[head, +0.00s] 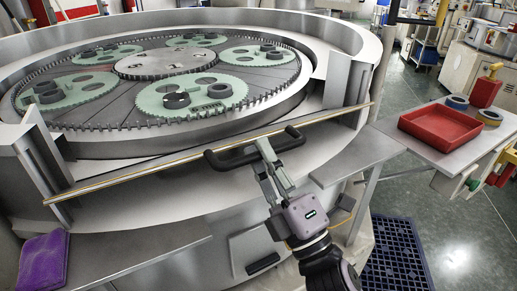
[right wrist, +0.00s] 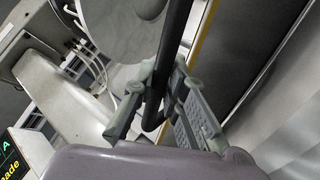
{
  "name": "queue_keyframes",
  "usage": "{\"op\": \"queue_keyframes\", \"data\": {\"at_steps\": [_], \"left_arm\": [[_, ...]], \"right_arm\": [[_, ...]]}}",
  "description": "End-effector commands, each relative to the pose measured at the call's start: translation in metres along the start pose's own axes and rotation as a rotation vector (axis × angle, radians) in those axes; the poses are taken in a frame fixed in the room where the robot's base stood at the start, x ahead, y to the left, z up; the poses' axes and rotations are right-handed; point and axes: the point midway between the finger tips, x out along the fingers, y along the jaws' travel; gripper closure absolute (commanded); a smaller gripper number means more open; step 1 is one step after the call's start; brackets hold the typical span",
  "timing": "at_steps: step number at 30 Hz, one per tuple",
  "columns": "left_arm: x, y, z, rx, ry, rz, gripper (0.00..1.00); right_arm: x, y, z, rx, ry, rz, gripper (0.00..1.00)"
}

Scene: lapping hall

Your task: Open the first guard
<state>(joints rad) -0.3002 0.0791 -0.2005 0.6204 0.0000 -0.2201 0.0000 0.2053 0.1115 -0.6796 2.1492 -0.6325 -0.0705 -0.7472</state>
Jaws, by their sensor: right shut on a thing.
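The guard (head: 130,176) is a long flat panel with a yellow edge, seen nearly edge-on across the front of the round lapping machine. It spans between two grey upright posts. A black bar handle (head: 230,158) is fixed on it right of its middle. My right gripper (head: 264,150) is shut on this handle. In the right wrist view the dark handle (right wrist: 176,45) runs between the two fingers (right wrist: 165,95), with the yellow edge beside it. Which guard counts as first cannot be told; only this one shows clearly. My left gripper is not in view.
Behind the guard lies the toothed lapping plate (head: 90,137) with green carriers. Grey shelves jut out at front left and right. A purple cloth (head: 43,262) lies at the left. A side table (head: 465,158) holds a red tray (head: 440,128). A blue grate (head: 395,258) lies on the floor.

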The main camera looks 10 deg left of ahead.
Motion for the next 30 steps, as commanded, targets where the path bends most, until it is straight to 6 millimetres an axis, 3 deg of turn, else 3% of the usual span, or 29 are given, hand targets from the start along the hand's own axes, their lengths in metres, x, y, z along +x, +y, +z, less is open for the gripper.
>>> {"op": "queue_keyframes", "data": {"at_steps": [1, 9, 27, 28, 30], "left_arm": [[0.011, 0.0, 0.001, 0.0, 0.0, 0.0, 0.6], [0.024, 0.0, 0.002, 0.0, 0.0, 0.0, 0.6], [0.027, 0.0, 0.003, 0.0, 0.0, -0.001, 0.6], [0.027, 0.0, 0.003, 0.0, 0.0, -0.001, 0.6], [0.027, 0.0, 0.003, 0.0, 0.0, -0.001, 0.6]], "right_arm": [[-0.01, -0.012, 0.0, 0.006, -0.003, -0.01, 1.0], [-0.027, -0.024, -0.001, 0.006, -0.003, -0.01, 1.0], [-0.03, -0.026, 0.0, 0.004, -0.005, -0.008, 1.0], [-0.03, -0.026, 0.0, 0.004, -0.005, -0.007, 0.87], [-0.03, -0.025, -0.001, 0.004, -0.004, -0.006, 0.82]]}}
